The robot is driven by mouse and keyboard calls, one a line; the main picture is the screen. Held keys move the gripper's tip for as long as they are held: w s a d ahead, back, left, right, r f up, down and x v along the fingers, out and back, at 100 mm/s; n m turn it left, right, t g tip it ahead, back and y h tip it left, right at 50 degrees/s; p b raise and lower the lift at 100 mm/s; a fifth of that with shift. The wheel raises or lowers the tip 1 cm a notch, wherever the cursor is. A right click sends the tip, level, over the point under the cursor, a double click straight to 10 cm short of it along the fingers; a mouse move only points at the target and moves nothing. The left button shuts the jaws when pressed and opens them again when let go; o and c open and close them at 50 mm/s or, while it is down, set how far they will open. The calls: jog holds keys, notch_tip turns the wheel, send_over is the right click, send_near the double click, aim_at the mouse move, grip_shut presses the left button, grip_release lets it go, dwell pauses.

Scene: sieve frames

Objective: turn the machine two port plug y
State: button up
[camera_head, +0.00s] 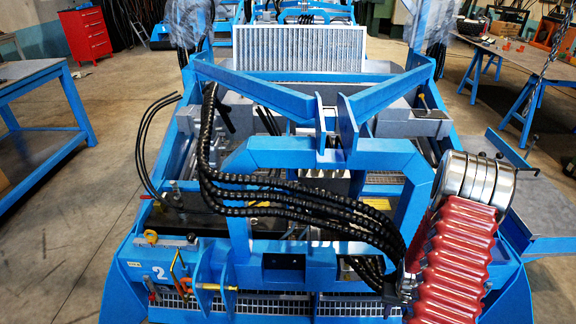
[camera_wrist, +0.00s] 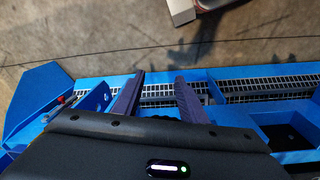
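The blue machine marked with a white 2 (camera_head: 160,273) fills the middle of the head view. At its front left are a yellow ring-shaped part (camera_head: 151,236) and an orange and gold fitting (camera_head: 180,275); I cannot tell which part is port plug y. A small red-tipped part (camera_head: 152,290) sits by the left front corner. In the wrist view my gripper (camera_wrist: 158,86) has two dark purple fingers spread apart over a blue frame with grating (camera_wrist: 262,84). Nothing is seen held between them. My gripper does not show in the head view.
Black hoses (camera_head: 290,205) loop across the machine's front. Red ribbed cylinders (camera_head: 455,260) and metal rings (camera_head: 478,180) stand at the right. A blue workbench (camera_head: 40,120) is at the left, with open concrete floor between. A grey-white box (camera_wrist: 182,12) lies beyond the frame in the wrist view.

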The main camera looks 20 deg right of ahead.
jog(key=s+a+r+n+t, duration=0.1)
jog(key=a+r+n+t, duration=0.1)
jog(key=a+r, duration=0.8)
jog(key=s+a+r+n+t, duration=0.1)
jog(key=a+r, duration=1)
jog(key=r, duration=1.1)
jog(key=s+a+r+n+t, duration=0.2)
jog(key=a+r, duration=0.8)
jog(key=r, duration=0.6)
jog(key=shift+s+a+n+t+y, duration=0.25)
jog(key=shift+s+n+t+y, duration=0.05)
jog(key=shift+s+n, duration=0.35)
jog(key=shift+s+d, duration=0.1)
